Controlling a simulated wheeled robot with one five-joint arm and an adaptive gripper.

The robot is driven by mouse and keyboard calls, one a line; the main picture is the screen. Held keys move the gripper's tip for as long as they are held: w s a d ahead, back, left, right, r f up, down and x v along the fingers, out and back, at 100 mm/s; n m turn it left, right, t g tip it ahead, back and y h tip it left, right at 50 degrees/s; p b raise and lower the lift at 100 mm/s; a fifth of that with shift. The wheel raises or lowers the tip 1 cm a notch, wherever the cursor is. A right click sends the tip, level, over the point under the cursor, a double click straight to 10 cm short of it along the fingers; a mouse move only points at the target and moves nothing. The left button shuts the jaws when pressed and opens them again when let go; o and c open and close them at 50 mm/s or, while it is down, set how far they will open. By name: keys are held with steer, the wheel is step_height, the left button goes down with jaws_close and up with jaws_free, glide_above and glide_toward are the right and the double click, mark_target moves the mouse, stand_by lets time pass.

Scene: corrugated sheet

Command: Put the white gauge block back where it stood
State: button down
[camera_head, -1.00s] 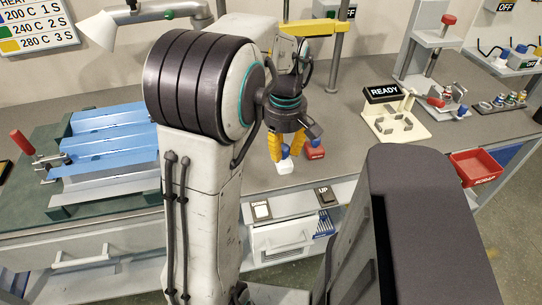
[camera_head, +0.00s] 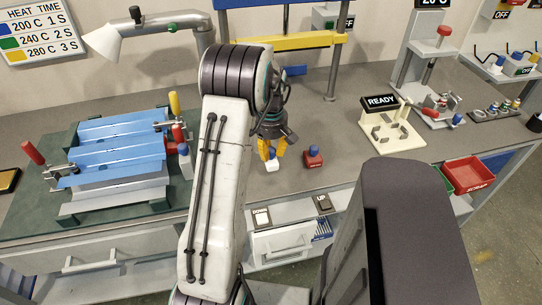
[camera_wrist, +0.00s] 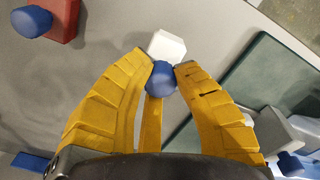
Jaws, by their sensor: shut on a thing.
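My gripper (camera_head: 272,153) is shut on the blue knob of the white gauge block (camera_head: 272,166), over the grey bench. In the wrist view the block's white body (camera_wrist: 168,46) shows beyond the yellow fingertips (camera_wrist: 166,67), with its round blue knob (camera_wrist: 162,78) between them. Whether the block touches the bench or hangs just above it, I cannot tell. A red block with a blue knob (camera_head: 313,160) stands to its right, apart from it; it also shows at upper left in the wrist view (camera_wrist: 64,16).
At left, blue corrugated sheet (camera_head: 120,155) lies on a fixture on a green mat (camera_head: 95,222). Another pale block with a blue knob (camera_head: 186,166) stands beside the fixture. A READY stand (camera_head: 381,102) and a red scrap bin (camera_head: 474,175) are at right. Bench between is clear.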

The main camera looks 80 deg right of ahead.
mark_target(271, 159)
steer(key=shift+f+p, duration=0.95)
steer(key=shift+f, duration=0.65)
steer(key=shift+f, duration=0.1)
steer(key=c, duration=1.1)
jaws_free()
